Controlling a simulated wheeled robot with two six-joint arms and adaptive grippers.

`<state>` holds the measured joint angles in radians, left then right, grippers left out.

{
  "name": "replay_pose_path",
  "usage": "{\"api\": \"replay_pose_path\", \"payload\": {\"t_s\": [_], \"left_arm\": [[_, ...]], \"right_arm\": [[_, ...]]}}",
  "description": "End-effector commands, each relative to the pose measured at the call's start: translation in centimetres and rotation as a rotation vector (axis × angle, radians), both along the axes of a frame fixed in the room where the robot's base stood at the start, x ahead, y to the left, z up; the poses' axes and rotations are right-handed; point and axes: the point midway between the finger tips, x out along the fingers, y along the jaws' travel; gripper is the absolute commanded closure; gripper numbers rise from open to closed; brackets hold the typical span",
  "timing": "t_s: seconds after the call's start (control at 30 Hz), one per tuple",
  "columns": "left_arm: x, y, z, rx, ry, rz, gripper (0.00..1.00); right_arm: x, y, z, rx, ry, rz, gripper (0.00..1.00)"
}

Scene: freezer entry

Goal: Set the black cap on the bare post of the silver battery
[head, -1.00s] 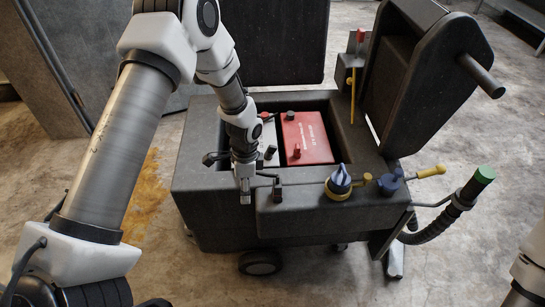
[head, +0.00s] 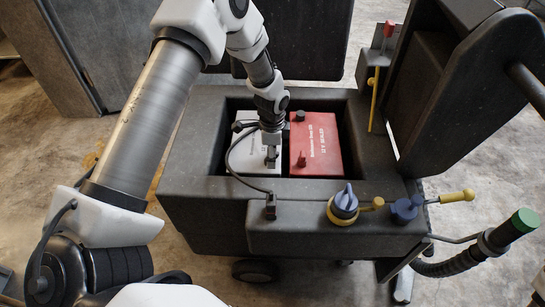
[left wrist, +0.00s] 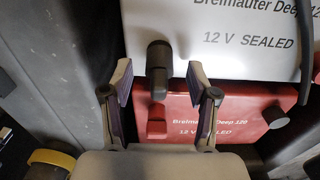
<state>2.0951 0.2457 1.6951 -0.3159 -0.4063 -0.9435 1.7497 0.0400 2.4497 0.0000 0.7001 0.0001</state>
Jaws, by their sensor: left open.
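The silver battery (head: 246,162) sits in the left of the cart's well, beside the red battery (head: 325,150). In the left wrist view, the silver battery (left wrist: 215,60) is above the red one (left wrist: 205,112). A black cap (left wrist: 158,62) stands at the silver battery's edge, between my fingertips. No bare metal shows beneath it, and I cannot tell how far down it sits. My left gripper (head: 271,155) is open over the silver battery's right side, with its fingers (left wrist: 161,85) apart on either side of the cap.
The red battery carries a red cap (left wrist: 156,126) and a black cap (left wrist: 275,117). A black cable (head: 230,165) arcs from a fitting (head: 270,206) on the front ledge towards my left gripper. The blue-yellow knob (head: 344,202) stands on the ledge. The raised lid (head: 470,95) is at right.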

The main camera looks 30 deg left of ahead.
Motion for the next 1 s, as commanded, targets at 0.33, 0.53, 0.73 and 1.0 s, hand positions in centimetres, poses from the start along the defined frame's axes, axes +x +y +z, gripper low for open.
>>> {"api": "replay_pose_path", "payload": {"t_s": [0.33, 0.53, 0.73, 1.0], "left_arm": [[0.0, 0.0, -0.2, 0.0, -0.001, 0.001, 0.87], [0.0, 0.0, -0.1, 0.0, -0.001, 0.001, 0.99], [0.1, 0.0, 0.2, -0.001, -0.003, 0.001, 0.99], [0.2, 0.0, 5.8, -0.001, -0.006, 0.002, 0.99]], "right_arm": [[0.0, 0.0, 0.0, 0.0, 0.0, 0.0, 0.65], [0.0, 0.0, 0.0, 0.0, 0.0, 0.0, 0.65], [0.0, 0.0, 0.1, 0.0, 0.0, 0.0, 0.65], [0.0, 0.0, 1.0, 0.0, 0.0, 0.0, 0.65]]}}
